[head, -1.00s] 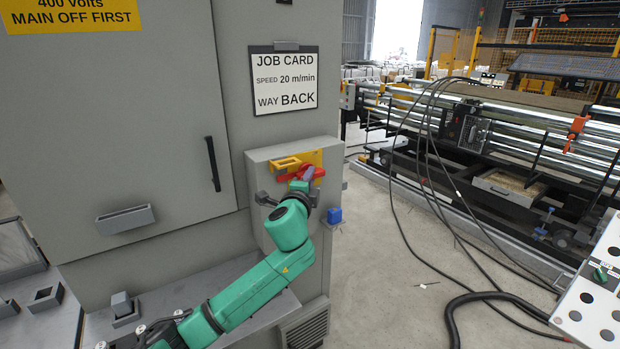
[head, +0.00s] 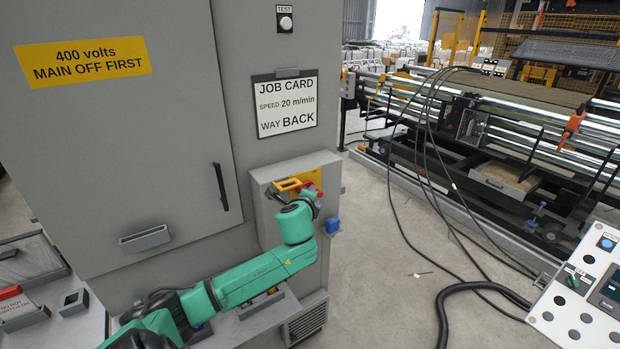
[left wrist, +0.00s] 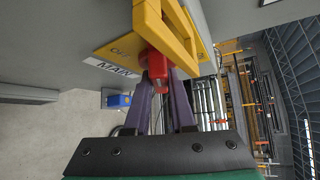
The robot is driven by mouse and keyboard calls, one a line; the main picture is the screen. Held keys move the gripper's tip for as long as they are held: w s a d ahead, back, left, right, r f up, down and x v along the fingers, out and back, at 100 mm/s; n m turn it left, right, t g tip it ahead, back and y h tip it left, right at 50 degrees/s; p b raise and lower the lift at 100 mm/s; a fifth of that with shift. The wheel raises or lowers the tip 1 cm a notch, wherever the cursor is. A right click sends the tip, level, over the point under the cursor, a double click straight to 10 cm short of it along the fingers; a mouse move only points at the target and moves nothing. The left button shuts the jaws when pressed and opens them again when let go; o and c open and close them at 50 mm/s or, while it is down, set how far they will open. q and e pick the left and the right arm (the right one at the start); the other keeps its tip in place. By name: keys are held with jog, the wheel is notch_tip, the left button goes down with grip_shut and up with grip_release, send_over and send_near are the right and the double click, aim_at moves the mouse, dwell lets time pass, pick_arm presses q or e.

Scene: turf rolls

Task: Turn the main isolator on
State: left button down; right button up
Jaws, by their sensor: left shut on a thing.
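The main isolator is a red handle (head: 312,191) on a yellow plate (head: 327,177), on a grey box on the cabinet's front. A yellow hasp-like bracket (head: 285,185) stands beside the handle. In the left wrist view the red handle (left wrist: 157,68) lies between the purple fingers of my left gripper (left wrist: 160,84), which is shut on it. The plate there reads OFF, with a MAIN label (left wrist: 112,68) beside it. In the head view my green wrist hides the fingers and part of the handle. My right gripper is out of view.
A blue block (head: 333,226) sits on the box's right side. The job card (head: 287,104) reads 20 m/min, way BACK. A yellow sign (head: 85,62) says "400 volts MAIN OFF FIRST". A control panel (head: 590,300) stands at lower right. Cables (head: 480,290) cross the floor.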

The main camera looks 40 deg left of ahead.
pick_arm(q)
jog(key=shift+r+m+g+p, duration=0.3)
jog(key=shift+m+g, duration=0.2)
jog(key=shift+g, duration=0.2)
jog(key=g, duration=0.1)
jog(key=m+g, duration=0.1)
jog(key=g, duration=0.1)
jog(key=shift+w+m, duration=0.2)
jog(key=shift+m, duration=0.1)
jog(key=g, duration=0.1)
jog(key=m+g, duration=0.1)
jog(key=shift+w+d+m+g+y, duration=0.15)
jog(key=shift+m+g+y, duration=0.15)
jog(key=shift+w+m+g+y, duration=0.1)
jog(key=shift+m+g+y, duration=0.2)
jog(key=shift+m+g, duration=0.8)
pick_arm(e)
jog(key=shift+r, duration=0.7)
pick_arm(q)
jog(key=shift+f+n+g, duration=0.1)
jog(key=shift+n+g, duration=0.2)
jog(key=shift+g, duration=0.1)
jog(key=c, duration=0.8)
grip_release()
jog(key=shift+o, duration=0.2)
